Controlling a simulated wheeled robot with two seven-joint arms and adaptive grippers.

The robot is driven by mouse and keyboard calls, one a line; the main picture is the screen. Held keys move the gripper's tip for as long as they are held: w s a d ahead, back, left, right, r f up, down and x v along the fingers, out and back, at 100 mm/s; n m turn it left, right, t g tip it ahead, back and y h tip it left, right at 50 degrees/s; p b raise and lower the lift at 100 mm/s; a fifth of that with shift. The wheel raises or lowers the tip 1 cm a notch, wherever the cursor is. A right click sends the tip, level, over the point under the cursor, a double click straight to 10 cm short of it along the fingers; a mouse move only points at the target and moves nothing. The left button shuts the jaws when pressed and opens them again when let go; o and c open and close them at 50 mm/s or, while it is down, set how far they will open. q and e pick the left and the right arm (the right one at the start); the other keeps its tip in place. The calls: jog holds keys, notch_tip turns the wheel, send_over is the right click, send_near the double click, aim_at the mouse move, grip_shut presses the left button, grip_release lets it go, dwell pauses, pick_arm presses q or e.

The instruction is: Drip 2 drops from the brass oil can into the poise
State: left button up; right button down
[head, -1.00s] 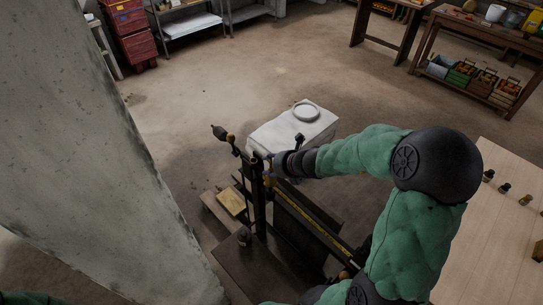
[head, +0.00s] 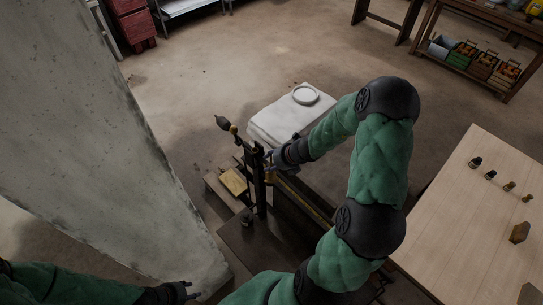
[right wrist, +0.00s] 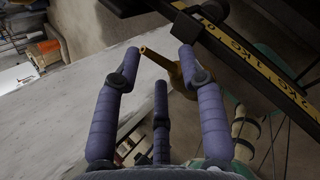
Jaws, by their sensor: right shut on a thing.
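My right gripper (head: 272,165) is beside the dark upright post of the beam scale (head: 259,185). In the right wrist view its fingers (right wrist: 160,52) close around a brass piece with a narrow spout (right wrist: 157,55), seemingly the oil can; the right finger partly hides it. The scale's beam with yellow marks (right wrist: 265,75) runs close by at upper right. A dark bulb (head: 222,122) with brass fittings sits at the beam's far left end; I cannot tell whether it is the poise. No drop shows. My left gripper (head: 187,290) is empty at the bottom left, its fingers apart.
A white-topped block (head: 285,118) with a round dish (head: 305,95) stands behind the scale. A light wooden table (head: 460,215) with several small bottles and weights is at right. A thick grey pillar (head: 90,130) blocks the left. Open floor lies beyond.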

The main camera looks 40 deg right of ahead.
jog(key=shift+f+g+y+p, duration=0.4)
jog(key=shift+f+g+p, duration=0.2)
jog(key=shift+p, duration=2.35)
jog(key=shift+f, duration=0.15)
jog(key=shift+p, duration=0.95)
jog(key=shift+m+g+y+p, duration=0.3)
jog(key=shift+g+y+p, duration=0.1)
jog(key=shift+p, duration=1.8)
dwell(1.3)
jog(key=shift+g+y, duration=0.3)
